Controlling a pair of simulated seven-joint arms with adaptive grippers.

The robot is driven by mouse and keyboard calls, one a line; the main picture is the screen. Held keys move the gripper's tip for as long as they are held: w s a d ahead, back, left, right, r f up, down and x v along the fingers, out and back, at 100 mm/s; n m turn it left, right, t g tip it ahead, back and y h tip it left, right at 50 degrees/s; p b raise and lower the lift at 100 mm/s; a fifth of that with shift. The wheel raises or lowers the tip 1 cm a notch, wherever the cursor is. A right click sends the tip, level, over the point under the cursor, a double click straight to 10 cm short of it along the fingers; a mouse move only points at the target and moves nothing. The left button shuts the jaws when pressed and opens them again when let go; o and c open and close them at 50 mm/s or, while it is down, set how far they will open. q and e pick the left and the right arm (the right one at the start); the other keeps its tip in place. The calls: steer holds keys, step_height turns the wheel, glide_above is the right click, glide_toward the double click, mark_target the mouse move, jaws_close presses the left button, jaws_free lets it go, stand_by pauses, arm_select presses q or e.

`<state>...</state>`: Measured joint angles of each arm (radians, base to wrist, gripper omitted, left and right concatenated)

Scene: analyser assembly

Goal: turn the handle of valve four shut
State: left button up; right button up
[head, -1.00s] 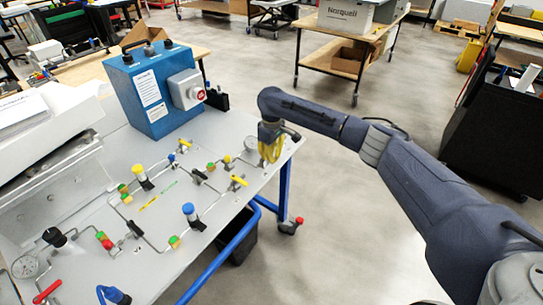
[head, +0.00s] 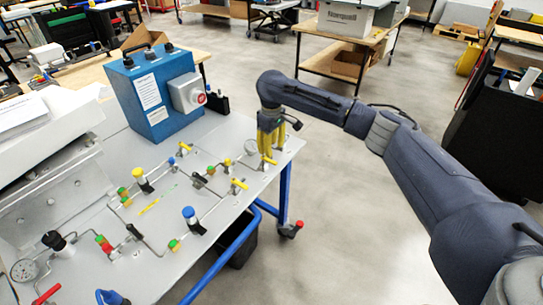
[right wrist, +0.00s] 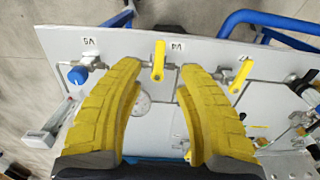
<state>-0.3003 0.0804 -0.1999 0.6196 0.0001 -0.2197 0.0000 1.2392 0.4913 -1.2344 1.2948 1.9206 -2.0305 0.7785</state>
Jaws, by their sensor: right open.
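The valve labelled V4 has a yellow lever handle (right wrist: 158,60), seen in the right wrist view between my right gripper's fingers. The handle lies roughly across the metal pipe run beside its label. In the head view the handle (head: 269,160) shows just below the fingertips, near the panel's right edge. My right gripper (right wrist: 160,70) is open, one yellow finger on each side of the handle, with visible gaps on both sides. In the head view the right gripper (head: 271,146) points down over the panel. My left gripper is not in view.
Another yellow handle (right wrist: 241,75) sits to the right in the wrist view, and a blue knob (right wrist: 77,75) to the left by the V5 label. A round gauge (head: 251,147) is close to the gripper. A blue box (head: 155,92) stands behind on the panel table.

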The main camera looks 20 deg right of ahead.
mark_target(272, 161)
steer(key=shift+r, duration=2.95)
